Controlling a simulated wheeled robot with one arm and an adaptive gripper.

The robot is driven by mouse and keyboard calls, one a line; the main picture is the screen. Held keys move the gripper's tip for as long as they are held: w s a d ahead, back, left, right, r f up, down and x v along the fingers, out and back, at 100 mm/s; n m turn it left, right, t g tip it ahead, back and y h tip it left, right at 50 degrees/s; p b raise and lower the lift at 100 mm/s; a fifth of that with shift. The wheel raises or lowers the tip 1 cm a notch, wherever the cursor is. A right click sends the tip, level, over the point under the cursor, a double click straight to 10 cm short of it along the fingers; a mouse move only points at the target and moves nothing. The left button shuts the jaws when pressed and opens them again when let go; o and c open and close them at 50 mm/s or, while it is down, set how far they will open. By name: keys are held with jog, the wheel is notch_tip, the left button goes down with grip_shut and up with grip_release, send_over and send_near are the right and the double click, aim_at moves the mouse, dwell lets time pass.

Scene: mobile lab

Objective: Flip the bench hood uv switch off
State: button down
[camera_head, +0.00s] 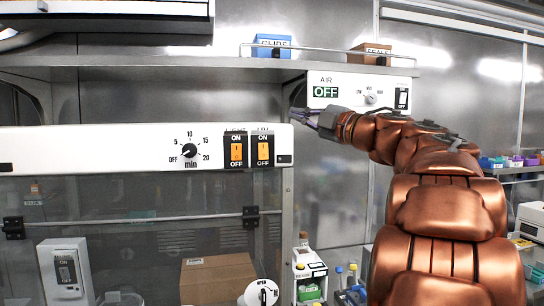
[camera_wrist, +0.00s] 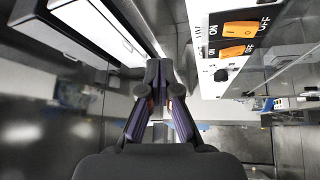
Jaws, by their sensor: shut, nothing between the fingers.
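The bench hood's white control panel (camera_head: 100,150) carries two orange rockers in black frames, marked ON above and OFF below. The right one, under a partly legible label, is the UV switch (camera_head: 263,151); the left one is the light switch (camera_head: 236,151). I cannot tell which way either rocker is pressed. In the wrist view the UV switch (camera_wrist: 240,28) is the upper rocker and the light switch (camera_wrist: 235,50) the lower. My gripper (camera_head: 296,115) is shut and empty, just above and right of the UV switch, apart from it. Its fingers (camera_wrist: 158,75) meet in the wrist view.
A timer dial (camera_head: 189,150) sits left of the switches. An AIR panel (camera_head: 358,92) reading OFF is behind my wrist. A shelf above holds a blue box (camera_head: 272,44) and a brown box (camera_head: 371,54). Below are a cardboard box (camera_head: 217,279) and glass sash.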

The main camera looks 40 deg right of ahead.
jog(key=s+f+n+g+y, duration=0.2)
jog(key=s+f+n+g, duration=0.1)
jog(key=s+f+g, duration=0.2)
notch_tip(320, 180, down, 3)
jog(key=shift+s+a+r+y, duration=0.15)
jog(key=shift+s+a+y, duration=0.05)
jog(key=shift+y, duration=0.2)
jog(key=p, duration=0.2)
send_near(259, 156)
jog(key=w+a, duration=0.2)
jog(key=a, duration=0.2)
jog(key=shift+w+d+f+p, duration=0.15)
jog(key=shift+w+d+p, duration=0.2)
jog(key=shift+w, duration=0.25)
jog(key=shift+w+d+f+p, duration=0.25)
jog(key=shift+w+d, duration=0.1)
jog(key=shift+w, duration=0.25)
jog(key=shift+w+d, duration=0.1)
jog(key=shift+w, duration=0.45)
jog(key=shift+f, duration=0.15)
